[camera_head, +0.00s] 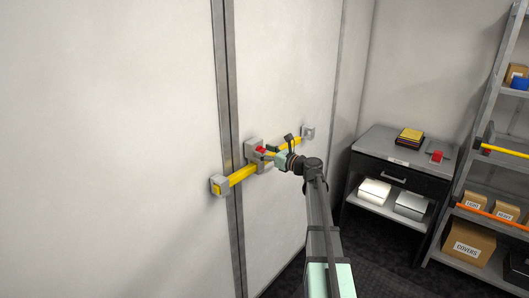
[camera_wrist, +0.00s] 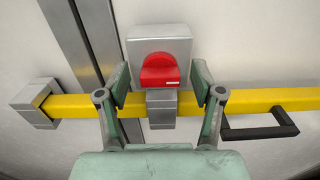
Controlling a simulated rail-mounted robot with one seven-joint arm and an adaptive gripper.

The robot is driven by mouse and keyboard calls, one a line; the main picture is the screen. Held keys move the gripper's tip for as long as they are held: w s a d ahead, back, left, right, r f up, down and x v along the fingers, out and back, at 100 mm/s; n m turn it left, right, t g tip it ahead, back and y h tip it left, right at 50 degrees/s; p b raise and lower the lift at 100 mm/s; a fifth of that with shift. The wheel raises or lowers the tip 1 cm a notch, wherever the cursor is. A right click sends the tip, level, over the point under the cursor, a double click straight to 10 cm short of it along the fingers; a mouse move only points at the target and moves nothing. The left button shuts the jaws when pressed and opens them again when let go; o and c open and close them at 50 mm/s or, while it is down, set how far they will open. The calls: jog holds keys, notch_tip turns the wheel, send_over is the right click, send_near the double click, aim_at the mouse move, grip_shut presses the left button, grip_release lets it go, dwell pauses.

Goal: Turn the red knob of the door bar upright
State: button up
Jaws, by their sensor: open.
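The red knob (camera_wrist: 160,70) sits on a grey square housing (camera_wrist: 158,46) in the wrist view. A white mark runs roughly level along the knob's lower face, toward its right side. The knob also shows small in the head view (camera_head: 261,149). The yellow door bar (camera_wrist: 75,106) runs level behind a grey bracket below the knob; it crosses the door in the head view (camera_head: 243,174). My gripper (camera_wrist: 160,82) is open, one finger on each side of the knob, with visible gaps. In the head view my gripper (camera_head: 272,153) is close to the knob; its fingertips are too small to judge.
A black handle (camera_wrist: 262,128) projects from the bar at right. Grey end brackets (camera_head: 219,184) hold the bar. A dark cabinet (camera_head: 392,175) with boxes and a shelf rack (camera_head: 490,130) stand to the right. The door surface around the bar is clear.

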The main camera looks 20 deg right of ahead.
jog(key=c, duration=1.1)
jog(key=shift+c, duration=0.2)
jog(key=shift+f+n+b, duration=0.15)
jog(key=shift+n+b, duration=0.15)
jog(key=shift+b, duration=0.2)
jog(key=n+b, duration=0.2)
jog(key=b, duration=0.1)
jog(key=shift+f+n, duration=0.1)
jog(key=shift+n, duration=0.2)
jog(key=n+b, duration=0.5)
jog(key=b, duration=0.1)
jog(key=shift+a, duration=0.1)
jog(key=n+b, duration=0.9)
jog(key=b, duration=0.1)
jog(key=shift+n, duration=0.4)
